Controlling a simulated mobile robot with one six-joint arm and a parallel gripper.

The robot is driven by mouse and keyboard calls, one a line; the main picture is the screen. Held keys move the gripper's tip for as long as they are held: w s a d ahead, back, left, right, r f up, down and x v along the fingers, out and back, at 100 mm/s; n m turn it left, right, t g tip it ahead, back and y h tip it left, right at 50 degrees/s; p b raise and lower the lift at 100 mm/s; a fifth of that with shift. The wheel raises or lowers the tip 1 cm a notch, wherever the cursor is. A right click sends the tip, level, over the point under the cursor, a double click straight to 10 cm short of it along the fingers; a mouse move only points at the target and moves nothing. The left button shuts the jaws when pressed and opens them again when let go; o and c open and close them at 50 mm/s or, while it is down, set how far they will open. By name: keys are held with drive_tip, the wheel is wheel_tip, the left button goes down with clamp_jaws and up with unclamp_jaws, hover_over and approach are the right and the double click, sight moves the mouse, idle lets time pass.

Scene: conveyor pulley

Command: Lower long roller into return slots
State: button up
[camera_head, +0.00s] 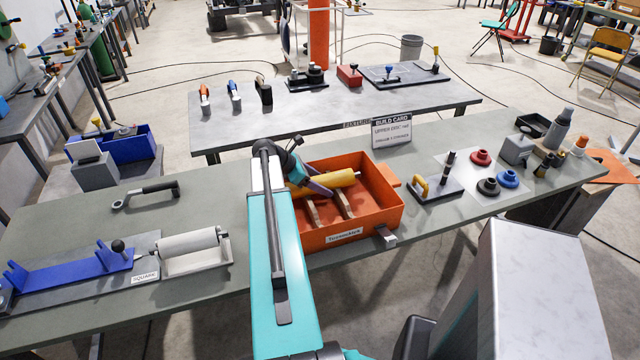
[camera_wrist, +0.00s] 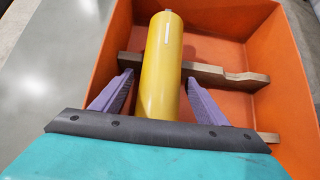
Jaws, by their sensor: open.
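A long yellow roller (camera_head: 333,183) rests on wooden supports (camera_head: 344,205) inside an orange bin (camera_head: 365,222). In the wrist view the roller (camera_wrist: 162,62) runs away from me between my gripper's purple fingers (camera_wrist: 155,95). The fingers are open, one on each side, with a gap visible to the roller. In the head view my gripper (camera_head: 312,185) reaches into the bin's left part. A blue frame (camera_head: 75,279) with upright end brackets lies at the left of the table. A grey-white roller (camera_head: 188,243) sits in a pale tray beside it. The return slots cannot be clearly made out.
A wrench-like tool (camera_head: 146,194) lies behind the blue frame. A build card (camera_head: 391,132) stands behind the bin. A black plate with a yellow handle (camera_head: 436,188) and several coloured knobs (camera_head: 481,157) lie to the right. The table between the wrench and the bin is clear.

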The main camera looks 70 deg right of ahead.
sight(320, 177)
idle(0.3)
clamp_jaws()
drive_tip(key=shift+d+r, duration=0.1)
drive_tip(key=shift+r, duration=0.05)
drive_tip(key=shift+r, duration=0.25)
idle(0.3)
drive_tip(key=shift+r+b, duration=1.15)
drive_tip(key=shift+r, duration=3.6)
drive_tip(key=shift+f, duration=0.1)
drive_tip(key=shift+f+b, duration=0.4)
drive_tip(key=shift+b, duration=0.1)
